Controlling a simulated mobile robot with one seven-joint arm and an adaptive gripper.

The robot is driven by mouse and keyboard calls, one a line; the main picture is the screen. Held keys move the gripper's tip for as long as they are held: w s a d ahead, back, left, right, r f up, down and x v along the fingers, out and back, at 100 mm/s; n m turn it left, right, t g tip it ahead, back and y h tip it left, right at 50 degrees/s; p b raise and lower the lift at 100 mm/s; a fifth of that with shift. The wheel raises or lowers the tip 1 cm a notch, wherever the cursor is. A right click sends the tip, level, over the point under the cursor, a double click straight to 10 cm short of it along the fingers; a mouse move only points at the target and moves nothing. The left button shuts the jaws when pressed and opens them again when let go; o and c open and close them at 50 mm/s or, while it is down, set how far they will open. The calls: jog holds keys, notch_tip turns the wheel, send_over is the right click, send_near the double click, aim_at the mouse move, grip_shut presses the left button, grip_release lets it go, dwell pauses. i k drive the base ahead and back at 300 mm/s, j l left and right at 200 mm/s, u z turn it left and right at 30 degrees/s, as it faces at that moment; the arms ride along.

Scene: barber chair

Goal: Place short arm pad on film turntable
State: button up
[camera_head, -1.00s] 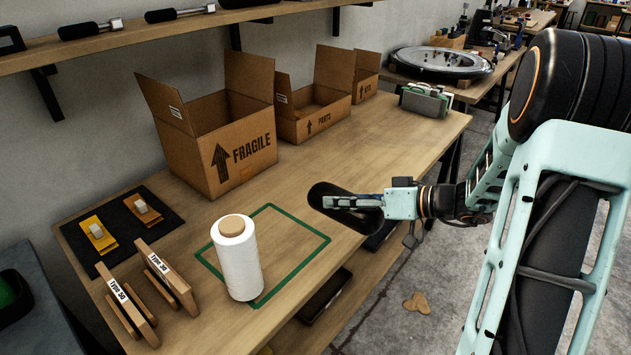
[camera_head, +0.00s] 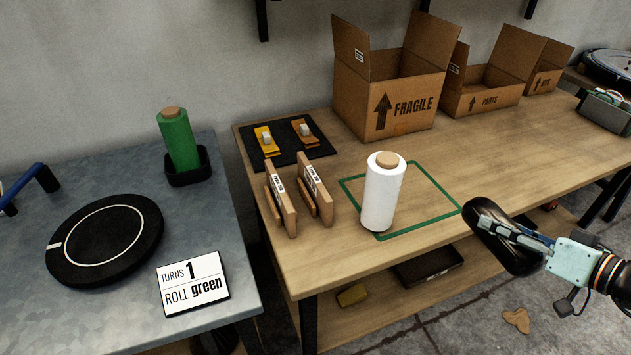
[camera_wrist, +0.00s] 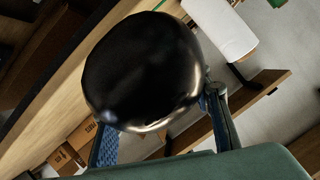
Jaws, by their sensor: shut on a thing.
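A black, glossy, rounded arm pad (camera_head: 492,238) is held by my gripper (camera_head: 520,236) at the right, off the front edge of the wooden bench. In the wrist view the pad (camera_wrist: 142,72) fills the upper middle, between the two blue-lined fingers of my gripper (camera_wrist: 160,130). The film turntable (camera_head: 105,238) is a flat black disc with a white ring and a white mark on its rim. It lies bare on the grey metal table at the left, well away from my gripper. The pad hides part of the fingers.
On the wooden bench (camera_head: 560,150) stand a white film roll (camera_head: 382,195), wooden clamps (camera_head: 313,186) and open cardboard boxes (camera_head: 400,106). A green roll (camera_head: 179,140) stands in a black holder behind the turntable. A sign (camera_head: 193,284) reading "TURNS 1, ROLL green" lies in front.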

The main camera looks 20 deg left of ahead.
aim_at(105, 233)
jog(key=k+u, duration=0.15)
jog(key=u, duration=0.15)
jog(key=k+u, duration=0.3)
jog(key=i+j+u, duration=0.1)
jog(key=u, duration=0.2)
jog(key=i+j+u, duration=0.1)
jog(key=j+u, duration=0.2)
jog(key=i+j, duration=0.1)
jog(key=j, duration=0.3)
jog(key=i+j, duration=0.1)
jog(key=j, duration=0.3)
jog(key=i+j, duration=0.15)
jog(key=j, duration=0.25)
jog(key=i+j, duration=0.1)
jog(key=j, duration=0.25)
